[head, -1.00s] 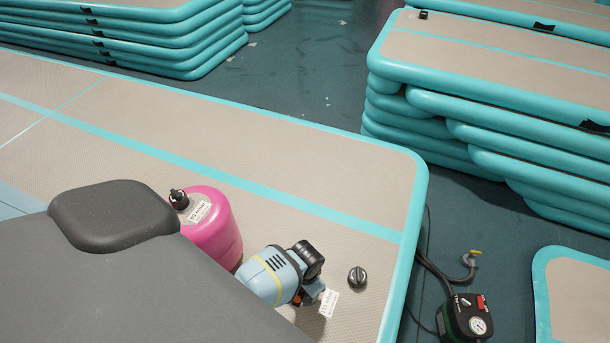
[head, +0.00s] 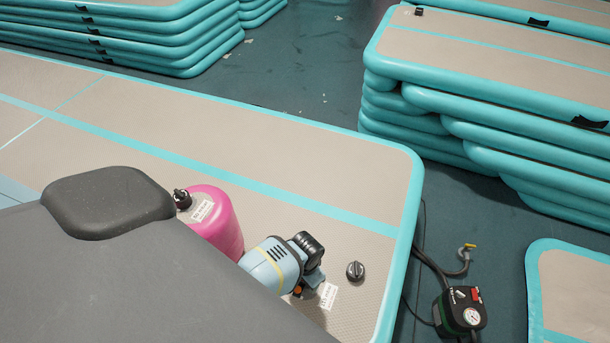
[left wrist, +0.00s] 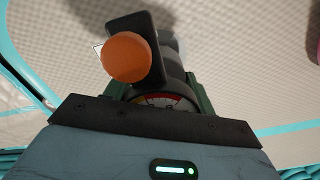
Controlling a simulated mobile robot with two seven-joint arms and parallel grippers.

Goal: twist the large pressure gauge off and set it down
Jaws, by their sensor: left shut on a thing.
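In the left wrist view, the pressure gauge (left wrist: 165,101) shows part of its dial, with red and yellow bands, between the dark fingers of my left gripper (left wrist: 160,88). The gripper is shut on it. A dark bar with a round orange end (left wrist: 127,57) stands out in front and covers part of the gauge. Textured beige track surface lies behind; I cannot tell whether the gauge is still joined to it. My right gripper is in neither view.
A black pump (head: 462,308) with a small dial stands on the floor. Stacked tracks (head: 430,125) stand behind.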

